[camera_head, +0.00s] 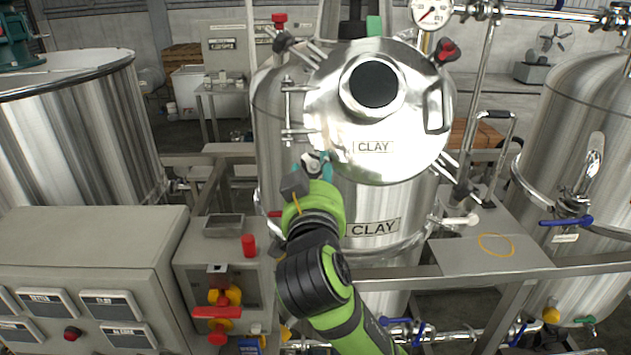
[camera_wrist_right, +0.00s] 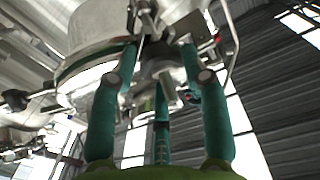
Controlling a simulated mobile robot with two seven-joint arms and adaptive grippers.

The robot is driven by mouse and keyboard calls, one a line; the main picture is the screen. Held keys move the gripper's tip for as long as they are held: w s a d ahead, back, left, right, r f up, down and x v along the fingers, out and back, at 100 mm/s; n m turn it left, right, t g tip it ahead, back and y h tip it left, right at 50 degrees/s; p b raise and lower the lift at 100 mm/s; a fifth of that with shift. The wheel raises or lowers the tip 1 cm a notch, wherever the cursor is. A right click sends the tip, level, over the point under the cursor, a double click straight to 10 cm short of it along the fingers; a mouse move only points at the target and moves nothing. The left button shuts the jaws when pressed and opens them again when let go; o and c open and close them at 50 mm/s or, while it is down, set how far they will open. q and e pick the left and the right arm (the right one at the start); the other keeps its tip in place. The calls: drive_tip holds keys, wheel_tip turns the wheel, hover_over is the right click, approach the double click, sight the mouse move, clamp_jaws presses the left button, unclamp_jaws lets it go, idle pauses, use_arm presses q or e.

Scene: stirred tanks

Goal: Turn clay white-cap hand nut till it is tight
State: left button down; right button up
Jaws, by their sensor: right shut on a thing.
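The steel lid (camera_head: 410,140) marked CLAY sits on the clay tank (camera_head: 370,215) in the middle. My right gripper (camera_head: 317,168) is at the lid's lower left edge. In the right wrist view its teal fingers (camera_wrist_right: 160,62) are closed around a dark hand nut (camera_wrist_right: 157,72) below the rim. The fingers hide most of this nut in the head view, and I cannot tell its cap colour. My left gripper is not in view.
Red-capped hand nuts stand at the lid's upper left (camera_head: 280,30) and upper right (camera_head: 446,50). A control box (camera_head: 90,240) and red-yellow valve (camera_head: 218,310) are at lower left. A steel rail (camera_head: 440,275) crosses in front of the tank. Other tanks flank it.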

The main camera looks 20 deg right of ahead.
drive_tip(key=m+h+b, duration=0.1)
drive_tip(key=m, duration=0.2)
drive_tip(key=shift+a+g+h+b, duration=0.15)
drive_tip(key=shift+g+h+b, duration=0.25)
drive_tip(key=shift+r+m, duration=0.25)
drive_tip(key=shift+m, duration=0.15)
drive_tip(key=o, duration=1.1)
drive_tip(key=shift+w, duration=0.1)
drive_tip(key=shift+o, duration=0.2)
drive_tip(key=shift+w+f, duration=0.1)
drive_tip(key=shift+f, duration=0.05)
